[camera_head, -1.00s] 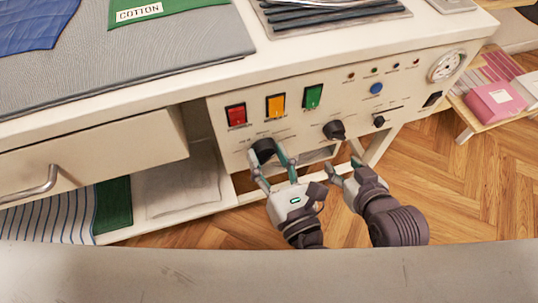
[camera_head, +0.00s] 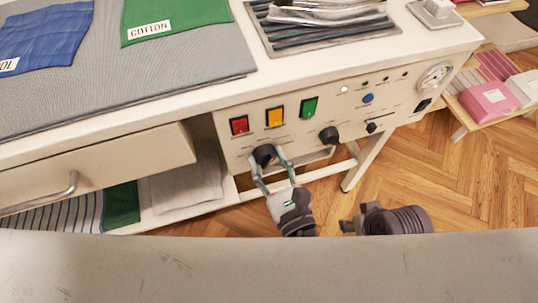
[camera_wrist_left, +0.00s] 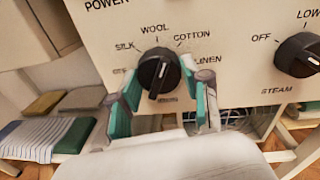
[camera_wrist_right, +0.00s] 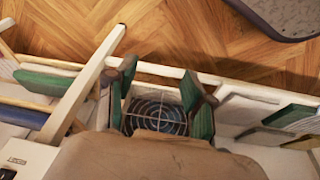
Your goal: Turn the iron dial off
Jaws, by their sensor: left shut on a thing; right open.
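The iron dial (camera_wrist_left: 158,73) is a black round knob on the cream control panel, with SILK, WOOL, COTTON and LINEN printed around it. It shows in the head view (camera_head: 264,155) below the red switch. The lower left label is partly hidden by a finger. My left gripper (camera_head: 271,163) is shut on the dial, one finger on each side. My right gripper (camera_head: 347,226) is away from the panel, low at the right; its open, empty fingers show in the right wrist view (camera_wrist_right: 158,74).
A second black knob marked STEAM (camera_wrist_left: 298,55) sits right of the dial. Red (camera_head: 239,125), yellow (camera_head: 275,117) and green (camera_head: 309,107) switches are above. A drawer (camera_head: 95,166) juts out at the left.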

